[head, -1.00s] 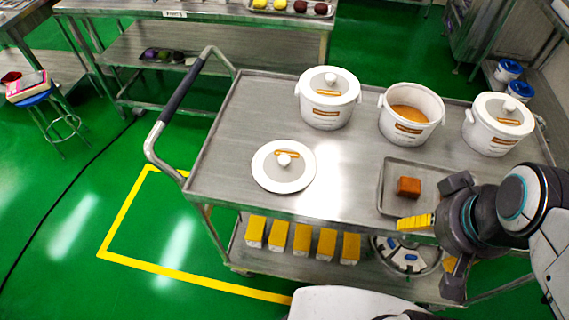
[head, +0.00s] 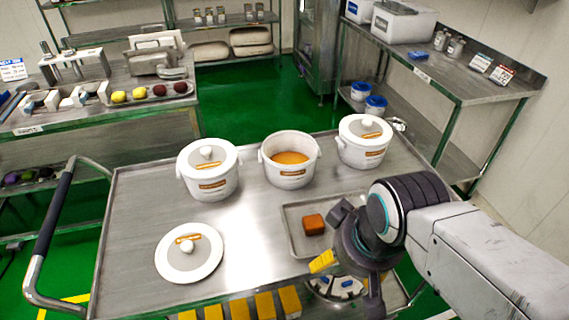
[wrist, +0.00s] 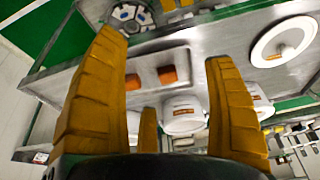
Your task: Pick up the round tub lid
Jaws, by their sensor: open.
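The round tub lid (head: 189,253) is white with a grey centre, a white knob and an orange label. It lies flat on the steel cart (head: 135,212), at its front left. In the wrist view the lid (wrist: 283,42) shows at the upper right, apart from my fingers. The middle tub (head: 290,160) has no lid and holds something orange. My gripper (head: 338,236) is at the right, by the tray, well to the right of the lid. In the wrist view its yellow fingers (wrist: 162,95) are spread wide with nothing between them.
Two lidded tubs, the left one (head: 208,170) and the right one (head: 363,141), stand along the cart's back. A shallow tray (head: 292,222) holds an orange-brown block (head: 314,224). Several yellow boxes (head: 265,304) sit on the shelf below. Cart surface around the lid is clear.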

